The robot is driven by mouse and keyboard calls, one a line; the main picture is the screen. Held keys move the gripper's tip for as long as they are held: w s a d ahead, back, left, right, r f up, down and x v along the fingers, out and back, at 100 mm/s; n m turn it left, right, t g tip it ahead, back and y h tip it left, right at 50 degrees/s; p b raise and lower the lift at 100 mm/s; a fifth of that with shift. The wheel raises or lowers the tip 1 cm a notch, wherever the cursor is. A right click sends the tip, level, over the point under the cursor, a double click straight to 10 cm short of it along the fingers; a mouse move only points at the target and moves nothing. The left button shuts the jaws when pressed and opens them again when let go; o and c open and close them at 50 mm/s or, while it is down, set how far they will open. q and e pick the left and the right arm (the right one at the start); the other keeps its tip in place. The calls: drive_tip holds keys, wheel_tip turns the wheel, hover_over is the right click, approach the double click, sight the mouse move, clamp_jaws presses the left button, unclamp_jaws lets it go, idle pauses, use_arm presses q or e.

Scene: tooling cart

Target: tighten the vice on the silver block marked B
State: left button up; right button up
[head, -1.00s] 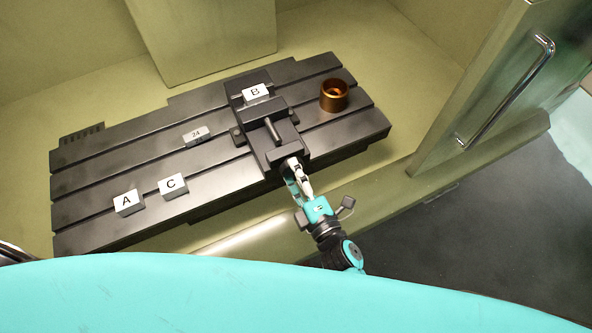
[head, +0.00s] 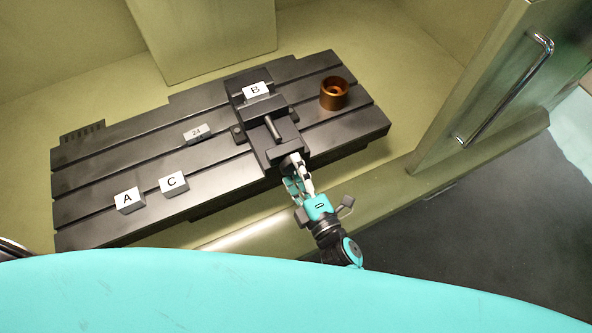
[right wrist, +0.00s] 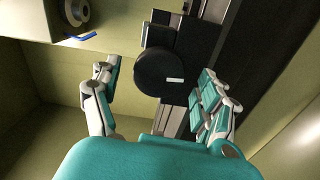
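The silver block marked B (head: 255,90) sits in the black vice (head: 284,153), by the back jaw; whether the movable jaw touches it I cannot tell. The vice's screw (head: 273,129) runs toward the front. My right gripper (head: 299,180) is at the vice's front end. In the right wrist view, my right gripper (right wrist: 158,88) is open, with a finger on each side of the round dark knob (right wrist: 158,76) with a white mark. Gaps show between the knob and both fingers. My left gripper is not in view.
Blocks A (head: 129,199) and C (head: 174,183) and a small block marked 24 (head: 197,133) lie on the slotted black plate (head: 100,226) left of the vice. A copper-coloured ring (head: 334,93) stands to the right. A door with a handle (head: 520,85) is at the right.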

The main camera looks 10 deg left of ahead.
drive_tip(key=v, duration=1.2)
idle(0.5)
